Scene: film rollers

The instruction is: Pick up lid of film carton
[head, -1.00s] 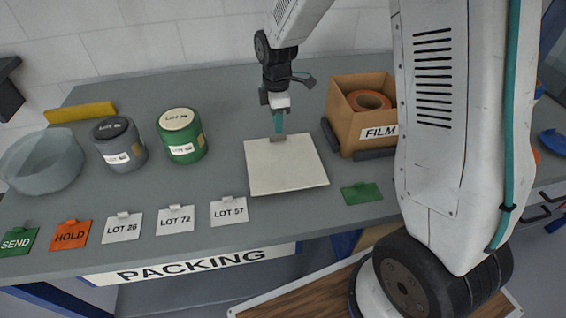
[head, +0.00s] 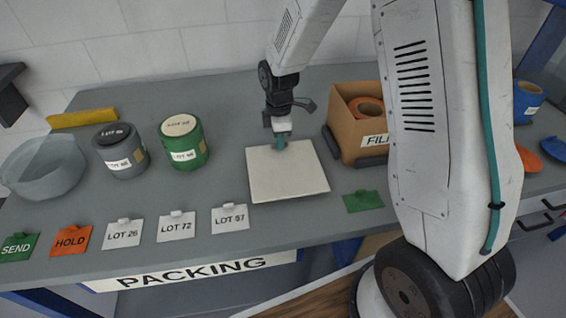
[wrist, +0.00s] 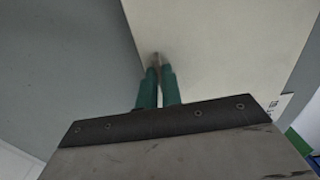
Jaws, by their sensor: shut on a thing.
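The lid is a flat, pale square (head: 288,174) on the grey bench, left of the open film carton (head: 350,140). My gripper (head: 281,143) is over the lid's back edge, pointing down. Its teal fingertips are close together and shut on the lid's small tab, which they mostly hide. In the wrist view the fingers (wrist: 157,84) meet at a small dark piece on the pale lid (wrist: 215,45). The lid looks flat at bench level; I cannot tell any gap beneath it. The brown carton holds an orange roll (head: 366,110).
A green canister (head: 183,150), a dark grey canister (head: 121,158) and a clear bowl (head: 45,170) stand at left. A yellow bar (head: 82,118) lies behind them. Several label cards, including LOT 57 (head: 230,220), line the front edge. A green card (head: 362,202) lies right of the lid.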

